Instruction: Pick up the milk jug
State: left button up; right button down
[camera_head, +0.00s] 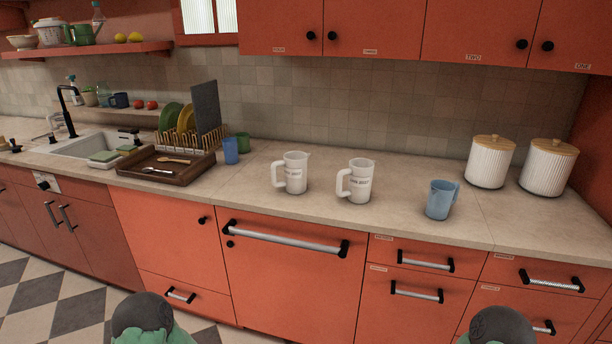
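Two white jugs stand upright on the counter near its middle. The left white jug (296,173) and the right white jug (361,181) look alike, each with a handle on its left side and a small dark label on its body. The label text is too small to read surely, so I cannot tell which is the milk jug. The jugs stand a little apart and nothing touches them. Neither of my grippers shows; only dark, rounded parts of my own body with green show at the bottom edge.
A blue mug (439,200) stands right of the jugs, and two ribbed white canisters (489,165) stand farther right. A wooden tray (134,172) with cutlery, a dish rack (178,138) and a blue cup (231,151) are left. The counter (330,208) before the jugs is clear.

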aim_at(361, 171)
jog(key=j+z, duration=0.45)
jog(key=j, duration=1.25)
jog(key=k, duration=0.05)
